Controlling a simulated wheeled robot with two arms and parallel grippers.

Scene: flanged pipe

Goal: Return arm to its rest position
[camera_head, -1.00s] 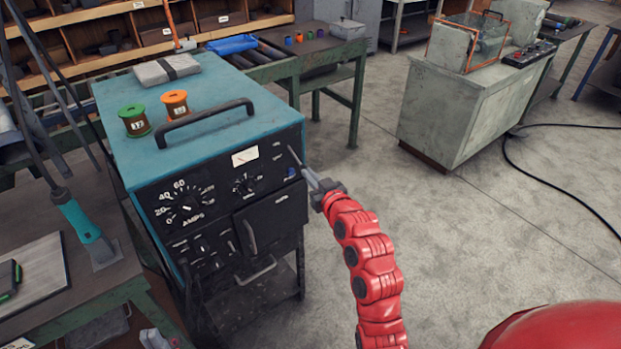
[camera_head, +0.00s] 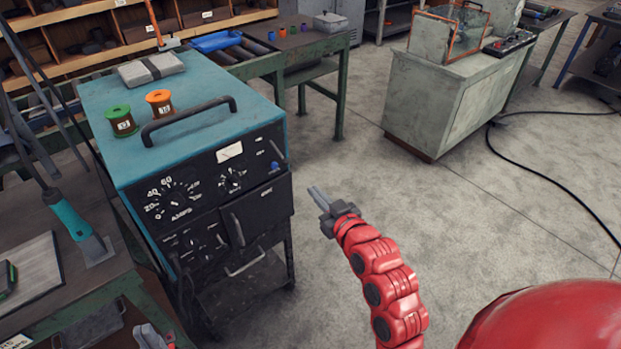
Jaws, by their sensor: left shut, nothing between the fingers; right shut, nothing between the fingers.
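My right gripper (camera_head: 316,194) ends a red segmented arm that comes up from the bottom right. Its grey fingers are together and empty, over open floor to the right of the welding machine (camera_head: 196,95). A gap separates the fingertips from the machine's black front panel (camera_head: 225,180). A thin lever (camera_head: 277,150) stands at the panel's upper right, beside a blue knob (camera_head: 274,166).
The machine carries a green spool (camera_head: 121,120), an orange spool (camera_head: 160,103) and a handle. A workbench (camera_head: 70,292) with a teal-handled scraper (camera_head: 74,218) stands at left. A grey cabinet (camera_head: 440,110) stands at back right. The floor between (camera_head: 480,240) is clear, with a black cable at right.

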